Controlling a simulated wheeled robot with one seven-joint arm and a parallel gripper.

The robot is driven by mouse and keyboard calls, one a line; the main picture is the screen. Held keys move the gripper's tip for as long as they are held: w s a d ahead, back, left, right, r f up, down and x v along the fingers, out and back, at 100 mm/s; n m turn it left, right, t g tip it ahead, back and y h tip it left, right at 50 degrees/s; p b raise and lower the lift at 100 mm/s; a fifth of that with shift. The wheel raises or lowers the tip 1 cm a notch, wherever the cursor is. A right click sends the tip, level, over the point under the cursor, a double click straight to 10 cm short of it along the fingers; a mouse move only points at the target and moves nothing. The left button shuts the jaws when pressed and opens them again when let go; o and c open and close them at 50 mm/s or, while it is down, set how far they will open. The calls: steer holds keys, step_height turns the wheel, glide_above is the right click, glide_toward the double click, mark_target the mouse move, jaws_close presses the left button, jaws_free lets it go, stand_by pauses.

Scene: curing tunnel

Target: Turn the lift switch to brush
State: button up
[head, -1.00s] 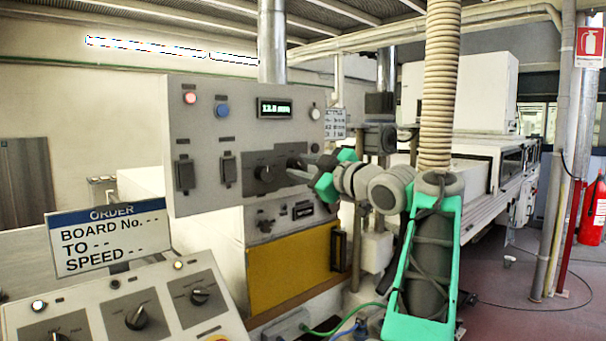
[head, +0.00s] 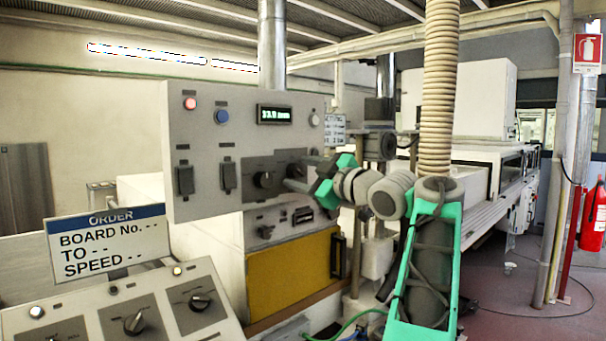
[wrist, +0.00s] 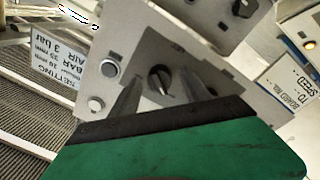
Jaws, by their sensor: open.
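My gripper (head: 296,181) is open in front of the right-hand black rotary knob on the upper control panel (head: 180,130). In the wrist view that knob (wrist: 160,80) sits between my two dark fingers (wrist: 160,98), on a dark plate; its pointer slants. I cannot tell whether the fingers touch it. The labels around it are too small to read, so I cannot confirm it as the lift switch. In the head view my fingers largely hide the right-hand knob.
The panel carries a lit display (head: 274,114), a red button (head: 190,103) and a blue button (head: 221,115). A sloped console (head: 80,320) with knobs and an ORDER sign (head: 108,242) stand front left. A ribbed hose (head: 438,90) hangs near my arm.

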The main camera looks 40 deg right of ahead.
steer(key=shift+s, duration=0.1)
steer(key=s, duration=0.7)
steer(key=shift+s+f+b, duration=0.2)
steer(key=shift+s+b, duration=0.1)
steer(key=shift+b, duration=0.15)
